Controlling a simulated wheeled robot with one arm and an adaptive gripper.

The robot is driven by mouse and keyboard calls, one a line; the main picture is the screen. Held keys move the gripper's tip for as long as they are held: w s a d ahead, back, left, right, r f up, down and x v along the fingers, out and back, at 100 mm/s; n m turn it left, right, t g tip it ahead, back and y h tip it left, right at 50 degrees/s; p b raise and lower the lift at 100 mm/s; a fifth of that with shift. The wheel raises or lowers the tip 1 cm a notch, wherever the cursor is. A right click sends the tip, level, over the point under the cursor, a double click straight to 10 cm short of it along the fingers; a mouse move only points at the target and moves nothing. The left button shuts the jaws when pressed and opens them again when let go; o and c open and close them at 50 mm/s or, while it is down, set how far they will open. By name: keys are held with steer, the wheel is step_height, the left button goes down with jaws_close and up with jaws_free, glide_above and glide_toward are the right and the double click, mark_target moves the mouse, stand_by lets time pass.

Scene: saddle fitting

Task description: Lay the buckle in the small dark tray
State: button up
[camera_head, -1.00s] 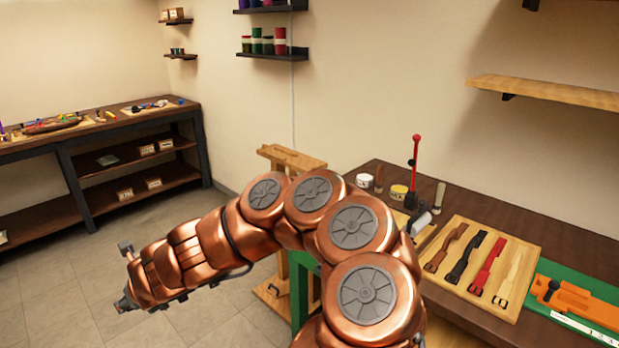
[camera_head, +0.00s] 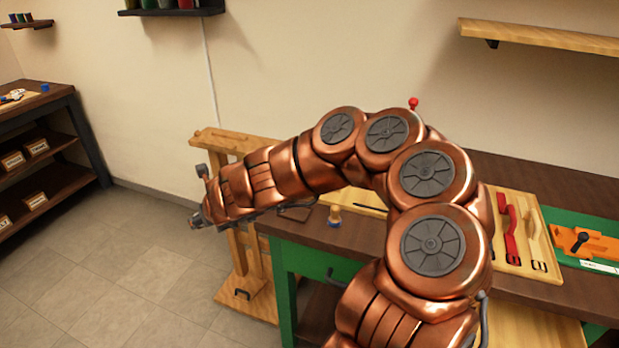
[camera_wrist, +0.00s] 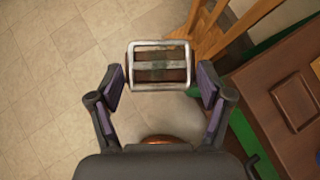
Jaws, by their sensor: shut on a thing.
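The buckle (camera_wrist: 159,66), a silver rectangular frame with a middle bar, sits between the fingertips of my gripper (camera_wrist: 160,84) in the wrist view. My gripper is shut on it, above the tiled floor. In the head view my gripper (camera_head: 197,221) is at the left end of my arm, left of the workbench; the buckle is too small to make out there. A small dark rectangular shape with a raised rim, seemingly the tray (camera_wrist: 277,94), lies on the workbench to the right in the wrist view. In the head view a similar dark outline shows at the bench's left end, partly hidden by my arm.
The dark workbench (camera_head: 570,186) with green legs stands at the right. A wooden stand (camera_head: 240,262) is close behind my gripper. A board with straps (camera_head: 525,226) and an orange tool (camera_head: 590,243) lie on the bench. The floor at the left is clear.

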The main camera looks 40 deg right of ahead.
steer(key=w+d+r, duration=0.1)
steer(key=w+d, duration=0.1)
steer(key=d, duration=0.5)
steer(key=w+d+r+n+b, duration=0.1)
steer(key=d+r, duration=0.1)
steer(key=d, duration=0.6)
steer(key=shift+w+d+r+y, duration=0.15)
steer(key=shift+w+r+y, duration=0.1)
steer(key=shift+w+y, duration=0.15)
steer(key=shift+n+y, duration=0.7)
steer(key=shift+n, duration=0.2)
steer(key=d, duration=0.1)
steer(key=s+d, duration=0.1)
steer(key=d, duration=0.1)
steer(key=d+b, duration=0.1)
steer(key=d, duration=0.1)
steer(key=shift+s+r, duration=0.15)
steer(key=shift+s, duration=0.15)
steer(key=s+d+f+n+g+y+b, duration=0.1)
steer(key=s+d+f+n+y, duration=0.2)
steer(key=s, duration=0.4)
steer(key=shift+h, duration=0.4)
steer(key=f+b, duration=0.4)
steer(key=b, duration=0.1)
steer(key=f+b, duration=0.2)
steer(key=shift+w+d+f, duration=0.1)
steer(key=shift+d, duration=0.25)
steer(key=shift+f, duration=0.2)
